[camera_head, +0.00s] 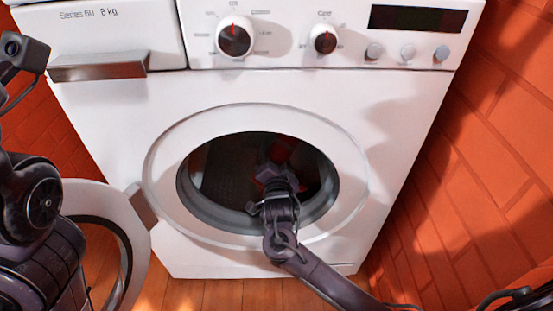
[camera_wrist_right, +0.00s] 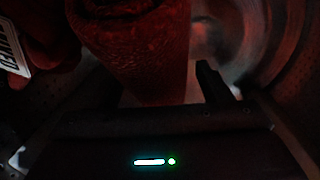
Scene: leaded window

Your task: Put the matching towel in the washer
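The white washer (camera_head: 400,110) stands in front of me with its round door (camera_head: 128,225) swung open to the left. My right arm reaches through the opening, and my right gripper (camera_head: 275,178) is inside the dark drum (camera_head: 220,165). A red cloth shows dimly beyond the gripper. In the right wrist view a rolled dark red towel (camera_wrist_right: 140,45) is close in front of the gripper. One finger stands apart to the towel's right; the other is hidden. My left arm is at the left edge; its end (camera_head: 24,55) does not show its fingers clearly.
In the right wrist view a white printed label (camera_wrist_right: 12,45) lies on a reddish, dim thing at the left. Red brick walls (camera_head: 490,170) stand close on both sides of the washer. The wooden floor (camera_head: 225,293) shows below.

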